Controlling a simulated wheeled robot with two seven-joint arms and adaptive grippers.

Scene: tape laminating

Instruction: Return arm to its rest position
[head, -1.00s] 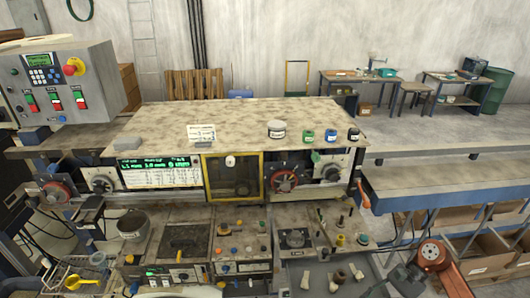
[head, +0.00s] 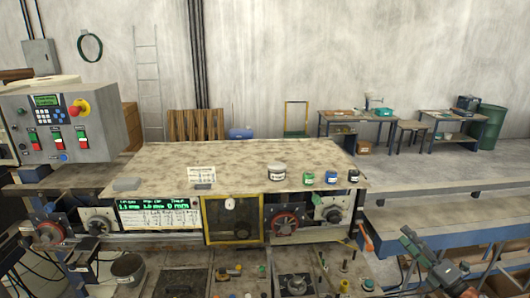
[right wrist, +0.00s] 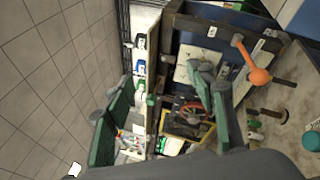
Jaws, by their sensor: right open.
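My right gripper (head: 424,248) is at the lower right of the head view, beyond the right end of the machine. Its dark fingers have green pads, and its jaws are open with nothing between them. In the right wrist view, the two green-padded fingers of the right gripper (right wrist: 168,112) stand wide apart, with the machine beyond them. My left gripper is not in view.
The laminating machine's top (head: 230,160) carries several small jars near its right front. A control box (head: 58,120) stands at the left. An orange handle (head: 365,238) juts from the machine's right end. A long grey bench (head: 450,180) runs to the right.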

